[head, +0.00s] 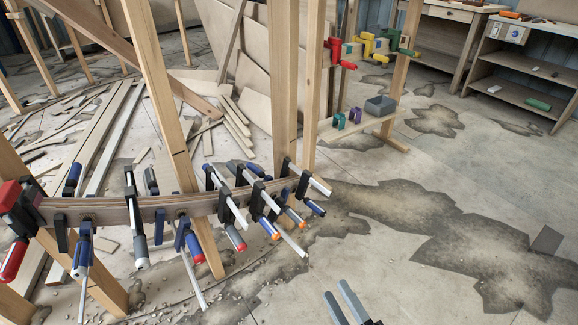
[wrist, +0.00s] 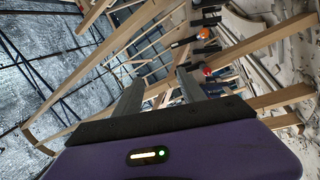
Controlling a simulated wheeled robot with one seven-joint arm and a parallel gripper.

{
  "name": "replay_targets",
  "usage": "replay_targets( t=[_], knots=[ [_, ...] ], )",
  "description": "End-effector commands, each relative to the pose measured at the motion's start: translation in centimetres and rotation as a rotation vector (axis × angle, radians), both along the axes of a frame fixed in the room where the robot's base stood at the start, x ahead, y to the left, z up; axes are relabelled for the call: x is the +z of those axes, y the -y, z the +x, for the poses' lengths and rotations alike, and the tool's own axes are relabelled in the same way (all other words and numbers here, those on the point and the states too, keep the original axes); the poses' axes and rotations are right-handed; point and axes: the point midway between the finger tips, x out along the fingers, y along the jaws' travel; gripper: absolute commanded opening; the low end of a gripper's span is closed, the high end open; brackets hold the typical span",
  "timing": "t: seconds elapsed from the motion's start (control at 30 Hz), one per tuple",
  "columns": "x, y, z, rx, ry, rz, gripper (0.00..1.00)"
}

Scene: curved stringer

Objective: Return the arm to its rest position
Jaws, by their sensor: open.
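My gripper (head: 345,303) shows at the bottom of the head view, low and to the right of the curved stringer. Its two grey fingers are apart with nothing between them. In the wrist view my gripper (wrist: 160,88) is also open and empty, with the purple hand below. The curved stringer (head: 150,208) is a laminated wooden strip held by many clamps along its length. A red clamp (head: 18,215) sits at its left end. Several blue, black and orange-tipped clamps (head: 262,200) crowd its right end. My gripper is apart from all of them.
Wooden posts (head: 160,90) stand around the stringer. Shelving (head: 520,85) is at the back right. Planks (head: 110,120) lie at left. The stained floor at right (head: 400,190) is clear.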

Motion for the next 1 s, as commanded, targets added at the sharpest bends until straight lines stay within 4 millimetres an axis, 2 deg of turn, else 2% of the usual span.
replay_targets(
  t=[0.17, 0.27, 0.5, 0.8, 1.0],
  knots=[
    [1.9, 2.5, -2.8, -0.084, -0.078, 0.182, 0.48],
    [3.1, 4.1, -5.3, -0.136, -0.137, 0.313, 0.48],
    [6.1, 7.3, -13.4, -0.246, -0.316, 0.669, 0.48],
    [10.4, 8.8, -22.8, -0.337, -0.528, 1.007, 0.48],
    [12.7, 8.8, -26.8, -0.379, -0.619, 1.099, 0.48]
  ],
)
